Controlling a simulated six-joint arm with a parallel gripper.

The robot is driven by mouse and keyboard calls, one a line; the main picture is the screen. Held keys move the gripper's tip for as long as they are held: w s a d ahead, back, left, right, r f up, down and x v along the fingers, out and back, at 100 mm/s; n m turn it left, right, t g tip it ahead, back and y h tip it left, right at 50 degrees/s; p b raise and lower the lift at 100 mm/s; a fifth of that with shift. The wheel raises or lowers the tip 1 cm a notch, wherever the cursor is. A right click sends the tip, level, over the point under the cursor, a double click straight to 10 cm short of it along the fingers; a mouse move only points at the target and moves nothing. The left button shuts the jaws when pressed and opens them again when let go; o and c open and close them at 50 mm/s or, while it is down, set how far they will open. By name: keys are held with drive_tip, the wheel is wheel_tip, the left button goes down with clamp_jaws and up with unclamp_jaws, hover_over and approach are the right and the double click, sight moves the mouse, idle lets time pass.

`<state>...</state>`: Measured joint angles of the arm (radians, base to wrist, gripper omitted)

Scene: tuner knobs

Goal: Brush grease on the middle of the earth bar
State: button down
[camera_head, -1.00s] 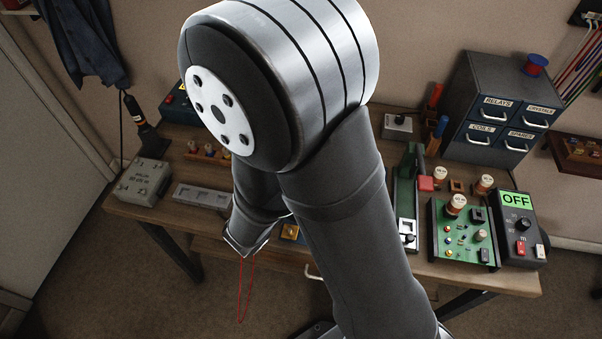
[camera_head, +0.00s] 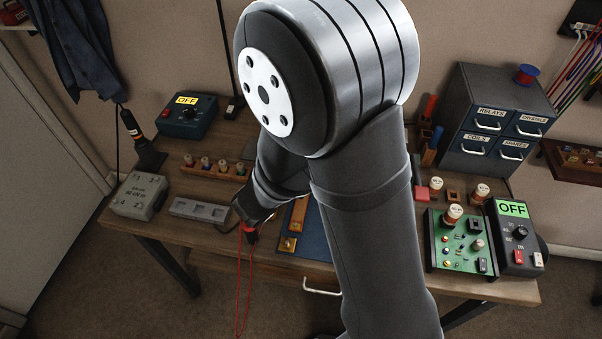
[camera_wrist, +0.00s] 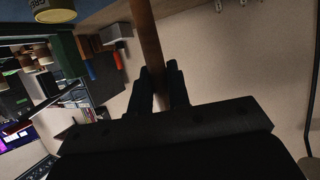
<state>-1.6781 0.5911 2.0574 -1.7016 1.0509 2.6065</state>
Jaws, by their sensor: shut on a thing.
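My gripper (camera_wrist: 165,88) is shut on a brown stick, which looks like the brush's wooden handle (camera_wrist: 148,38); its bristles are not clear in either view. In the head view my gripper (camera_head: 247,218) is low over the front of the bench, left of the blue mat. An orange-brown bar with brass-coloured pieces, perhaps the earth bar (camera_head: 299,212), lies on the mat, partly hidden by my arm. A tin with a partly readable label, perhaps the grease (camera_wrist: 54,10), shows at the top left of the wrist view.
A blue mat (camera_head: 316,240) lies at the bench front. A grey tray (camera_head: 199,210), a grey box (camera_head: 140,195) and a rack of knobs (camera_head: 214,168) stand left. A green circuit board (camera_head: 461,241) and an OFF control box (camera_head: 515,238) stand right. A red lead (camera_head: 238,300) hangs in front.

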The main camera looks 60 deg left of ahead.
drive_tip(key=shift+r, duration=2.8)
drive_tip(key=shift+w, duration=0.2)
drive_tip(key=w+d+r+m+h, duration=0.25)
drive_tip(key=w+d, duration=0.25)
drive_tip(key=w, duration=0.5)
drive_tip(key=w+d+r+m+t+h, duration=0.1)
drive_tip(key=w+d+r, duration=0.3)
drive_tip(key=w, duration=0.7)
drive_tip(key=w+d+r+m+h, duration=0.2)
drive_tip(key=w+d, duration=0.4)
drive_tip(key=w, duration=0.4)
drive_tip(key=w+d+f+m+h, duration=0.1)
drive_tip(key=w+d+f, duration=0.2)
drive_tip(key=d, duration=0.7)
drive_tip(key=w+d+f+m+h, duration=0.1)
drive_tip(key=w+d+f, duration=0.3)
drive_tip(key=d, duration=0.6)
drive_tip(key=w+d+f+m+h, duration=0.1)
drive_tip(key=w+d+f, duration=0.3)
drive_tip(key=d, duration=0.6)
drive_tip(key=shift+w+d+f+h, duration=0.15)
drive_tip(key=shift+w+d+h, duration=0.15)
drive_tip(key=shift+w+h, duration=0.4)
drive_tip(key=shift+s+m, duration=0.1)
drive_tip(key=shift+m, duration=0.15)
